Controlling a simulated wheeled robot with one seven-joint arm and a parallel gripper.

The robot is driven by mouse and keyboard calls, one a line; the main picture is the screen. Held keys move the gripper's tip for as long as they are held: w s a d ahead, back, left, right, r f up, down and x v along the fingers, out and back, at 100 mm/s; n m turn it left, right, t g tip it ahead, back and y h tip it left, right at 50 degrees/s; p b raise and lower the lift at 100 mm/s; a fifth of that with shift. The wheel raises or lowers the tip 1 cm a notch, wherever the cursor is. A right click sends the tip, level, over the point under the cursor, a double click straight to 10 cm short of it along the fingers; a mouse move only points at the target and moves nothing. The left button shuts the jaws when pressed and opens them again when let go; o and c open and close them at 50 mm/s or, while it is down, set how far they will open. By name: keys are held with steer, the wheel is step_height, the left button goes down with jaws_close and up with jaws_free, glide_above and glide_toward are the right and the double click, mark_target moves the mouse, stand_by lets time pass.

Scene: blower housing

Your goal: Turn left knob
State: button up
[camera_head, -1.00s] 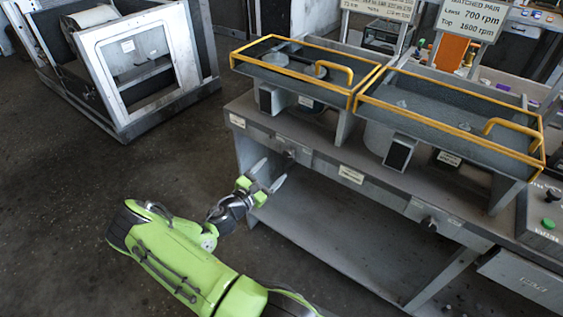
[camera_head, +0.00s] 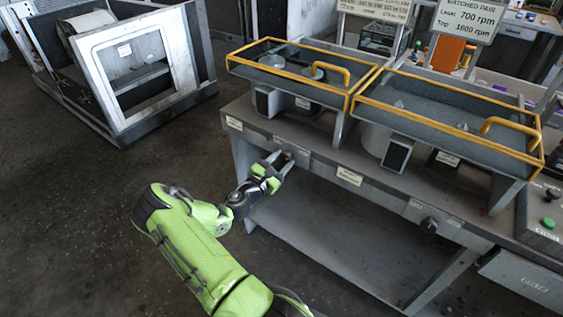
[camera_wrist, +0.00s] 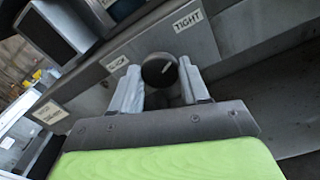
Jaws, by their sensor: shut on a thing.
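The left knob (camera_wrist: 158,72) is a dark round knob on the grey bench front. In the wrist view it sits between the two pale fingers of my gripper (camera_wrist: 160,80), which is shut on it. A light pointer mark shows on its face. A "TIGHT" label (camera_wrist: 187,17) is up and right of it. Another label, apparently "SLACK" (camera_wrist: 118,63), is to its left. In the head view my green gripper (camera_head: 279,167) reaches the left end of the bench front, and its fingers mostly hide the knob there.
A second dark knob (camera_head: 429,225) is further right on the bench front (camera_head: 385,202). Two yellow-railed trays (camera_head: 290,75) stand on top. A lower shelf (camera_head: 330,235) lies beneath. A white-framed housing (camera_head: 140,75) stands on the floor at the upper left.

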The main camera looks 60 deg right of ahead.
steer(key=shift+m, duration=0.3)
steer(key=m+b, duration=0.2)
steer(key=m, duration=0.3)
steer(key=shift+f, duration=0.15)
steer(key=m+b, duration=0.3)
steer(key=m, duration=0.3)
steer(key=shift+b, duration=0.4)
steer(key=o, duration=1.1)
steer(key=shift+c, duration=0.2)
